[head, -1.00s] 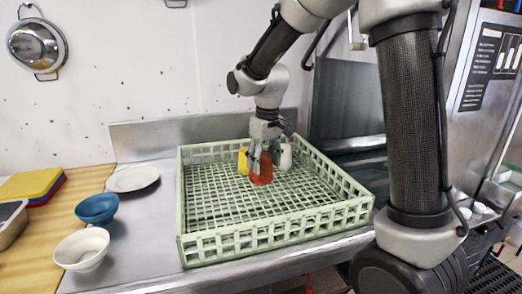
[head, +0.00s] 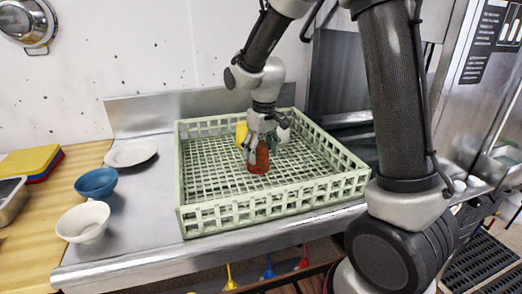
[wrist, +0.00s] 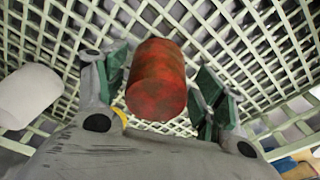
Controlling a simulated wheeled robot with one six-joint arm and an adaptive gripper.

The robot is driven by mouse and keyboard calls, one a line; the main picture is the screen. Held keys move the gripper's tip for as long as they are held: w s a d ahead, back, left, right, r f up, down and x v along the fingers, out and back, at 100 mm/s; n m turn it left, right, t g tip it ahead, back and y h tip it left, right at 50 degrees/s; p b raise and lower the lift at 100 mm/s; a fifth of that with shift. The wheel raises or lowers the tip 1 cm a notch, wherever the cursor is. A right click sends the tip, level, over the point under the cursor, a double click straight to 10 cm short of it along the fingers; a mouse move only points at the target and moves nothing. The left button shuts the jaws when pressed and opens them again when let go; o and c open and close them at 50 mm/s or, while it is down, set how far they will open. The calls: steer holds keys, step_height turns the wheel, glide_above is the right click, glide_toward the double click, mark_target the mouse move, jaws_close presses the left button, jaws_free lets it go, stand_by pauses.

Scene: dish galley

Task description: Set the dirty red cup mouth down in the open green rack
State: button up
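The red cup (head: 259,158), smeared with dark stains, is inside the open green rack (head: 225,215), nearer its middle than its walls. It looks upright with its wider end down, and its closed end faces the camera in the wrist view (wrist: 157,85). My gripper (head: 257,147) is above and around the cup. In the wrist view its two green-padded fingers (wrist: 163,85) stand on either side of the cup, with narrow gaps showing, so it looks open. The cup's lower rim and its contact with the grid are hard to see.
A yellow cup (head: 241,131) stands close behind the red cup. Blue (head: 96,182) and white (head: 83,221) bowls and a plate (head: 130,153) stand left of the rack. The rack's front-left grid is clear.

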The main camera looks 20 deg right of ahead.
steer(key=shift+o, duration=0.7)
steer(key=shift+r, duration=0.1)
step_height(320, 180, up, 12)
steer(key=s, duration=0.1)
steer(key=shift+d, duration=0.2)
steer(key=shift+f, duration=0.2)
steer(key=s+d+r+m+t, duration=0.1)
steer(key=s+d+m, duration=0.1)
steer(key=s+d, duration=0.5)
steer(key=s+d+r+m+t, duration=0.2)
steer(key=s+d, duration=0.5)
steer(key=s, duration=1)
steer(key=shift+s+r+m, duration=0.15)
steer(key=shift+r+m, duration=0.15)
